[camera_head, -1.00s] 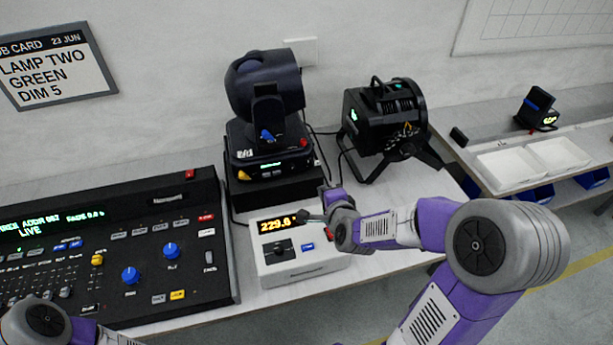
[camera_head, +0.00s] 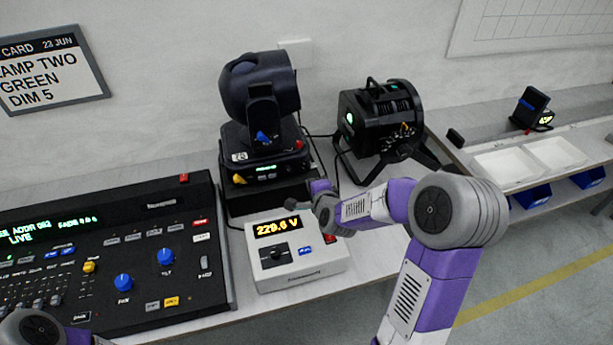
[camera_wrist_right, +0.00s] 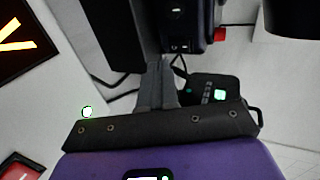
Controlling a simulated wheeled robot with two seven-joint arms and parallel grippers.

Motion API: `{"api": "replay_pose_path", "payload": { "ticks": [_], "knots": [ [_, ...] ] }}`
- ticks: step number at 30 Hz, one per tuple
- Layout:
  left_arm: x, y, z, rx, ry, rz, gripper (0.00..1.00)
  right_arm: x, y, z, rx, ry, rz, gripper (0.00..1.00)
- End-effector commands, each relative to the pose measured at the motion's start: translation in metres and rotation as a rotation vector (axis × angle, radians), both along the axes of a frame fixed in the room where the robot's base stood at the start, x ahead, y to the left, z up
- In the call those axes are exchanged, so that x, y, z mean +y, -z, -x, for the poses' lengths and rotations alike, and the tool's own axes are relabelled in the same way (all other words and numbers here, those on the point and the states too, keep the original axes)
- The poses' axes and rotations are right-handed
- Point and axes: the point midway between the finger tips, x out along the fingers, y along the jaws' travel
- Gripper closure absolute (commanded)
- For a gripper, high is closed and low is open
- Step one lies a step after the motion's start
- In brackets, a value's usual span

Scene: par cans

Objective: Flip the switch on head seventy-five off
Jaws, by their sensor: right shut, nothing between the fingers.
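The dark moving-head lamp (camera_head: 262,95) stands on its black base (camera_head: 265,160), which has a lit green display, a yellow knob and a red part at its right end. In the right wrist view the base's side (camera_wrist_right: 185,20) shows small sockets or a switch (camera_wrist_right: 180,47), not clearly told apart, and a red part (camera_wrist_right: 219,34). My right gripper (camera_wrist_right: 157,75) is shut and empty, its fingers pointing at that side, apparently without touching. My left gripper is out of view.
A white meter box (camera_head: 292,268) reading about 229.6 V lies under my right arm. A black control desk (camera_head: 150,255) fills the left. A black lamp on a stand (camera_head: 382,115) is at right. White trays (camera_head: 505,168) lie further right. Cables run behind the base.

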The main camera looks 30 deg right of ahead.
Motion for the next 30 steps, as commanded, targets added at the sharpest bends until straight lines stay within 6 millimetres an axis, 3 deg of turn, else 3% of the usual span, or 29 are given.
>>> {"api": "replay_pose_path", "payload": {
  "ticks": [3,10,25,30],
  "knots": [
    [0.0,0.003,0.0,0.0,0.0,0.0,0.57,-0.005,0.012,-0.023,0.001,0.0,-0.001,1.0],
    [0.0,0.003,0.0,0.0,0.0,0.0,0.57,-0.011,0.013,-0.05,-0.001,0.0,-0.001,1.0],
    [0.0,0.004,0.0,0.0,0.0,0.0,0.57,-0.013,0.014,-0.057,-0.001,0.0,-0.001,1.0],
    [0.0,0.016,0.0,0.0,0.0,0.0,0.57,-0.015,0.02,-0.063,-0.001,-0.001,0.0,1.0]
  ]
}}
